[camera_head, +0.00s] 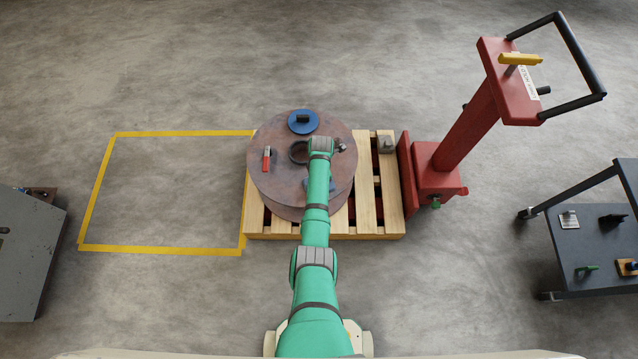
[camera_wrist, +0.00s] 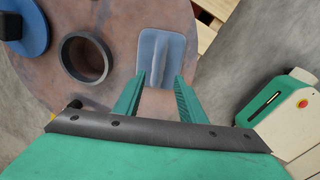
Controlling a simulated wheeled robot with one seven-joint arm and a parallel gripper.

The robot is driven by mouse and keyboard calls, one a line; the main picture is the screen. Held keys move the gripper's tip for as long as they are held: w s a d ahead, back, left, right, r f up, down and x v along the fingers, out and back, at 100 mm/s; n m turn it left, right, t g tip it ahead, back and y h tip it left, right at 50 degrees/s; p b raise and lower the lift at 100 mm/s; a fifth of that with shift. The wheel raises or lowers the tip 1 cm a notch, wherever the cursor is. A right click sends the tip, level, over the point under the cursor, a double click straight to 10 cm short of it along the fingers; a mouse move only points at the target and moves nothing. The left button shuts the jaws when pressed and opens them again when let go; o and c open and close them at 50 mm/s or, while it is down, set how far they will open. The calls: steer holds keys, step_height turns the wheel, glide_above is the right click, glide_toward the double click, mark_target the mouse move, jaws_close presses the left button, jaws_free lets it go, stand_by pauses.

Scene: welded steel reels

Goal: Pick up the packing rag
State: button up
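The packing rag appears to be the blue-grey cloth (camera_wrist: 161,57) with a raised fold down its middle, lying flat on the brown steel reel (camera_wrist: 120,30). In the head view only small blue edges of the rag (camera_head: 333,186) show beside my arm, on the reel (camera_head: 275,190). My gripper (camera_wrist: 160,77) is open and empty in the wrist view. Its two green fingers are spread at the rag's near edge, one toward each side of the fold. I cannot tell whether the fingertips touch the rag. In the head view my arm hides the fingers.
The reel rests on a wooden pallet (camera_head: 393,205). On it are a blue disc with a knob (camera_head: 303,121), a red-handled tool (camera_head: 266,160) and a round collar (camera_wrist: 86,58). A red pallet truck (camera_head: 440,175) stands right; a dark cart (camera_head: 590,240) is farther right. The yellow-outlined floor is clear.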

steer(key=shift+w+d+f, duration=0.1)
steer(key=shift+w+f, duration=0.05)
steer(key=shift+f, duration=0.75)
steer(key=shift+w+a+f, duration=0.1)
steer(key=shift+w+f, duration=0.1)
steer(key=shift+f, duration=0.7)
steer(key=shift+w+d+f, duration=0.1)
steer(key=shift+w+f, duration=0.05)
steer(key=shift+f, duration=0.75)
jaws_close()
